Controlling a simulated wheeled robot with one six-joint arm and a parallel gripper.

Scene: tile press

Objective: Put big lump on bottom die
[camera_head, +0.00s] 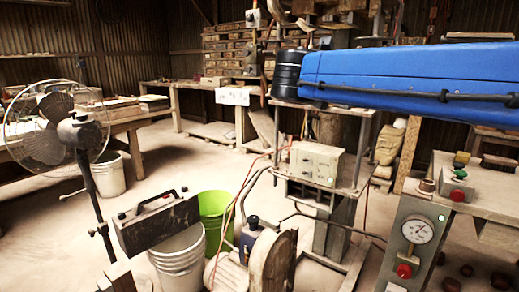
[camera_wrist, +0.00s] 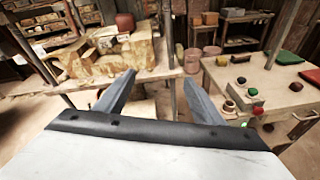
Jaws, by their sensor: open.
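In the wrist view my gripper (camera_wrist: 160,74) is open, its two grey fingers apart with nothing held between them. A rounded reddish-brown lump (camera_wrist: 125,22) sits beyond the fingers, on or behind a worn yellowish block; I cannot tell if it is the big lump. A smaller brown piece (camera_wrist: 229,106) lies on the bench at right, apart from the fingers. It also seems to show in the head view (camera_head: 426,186). I cannot make out the bottom die for sure in either view. My gripper is not visible in the head view.
The control bench (camera_wrist: 270,85) at right carries red and green buttons. A metal stand (camera_head: 350,190) with a grey box (camera_head: 315,163) is mid-picture. A fan (camera_head: 75,130), a green bucket (camera_head: 214,212) and a white bucket (camera_head: 180,262) stand at left.

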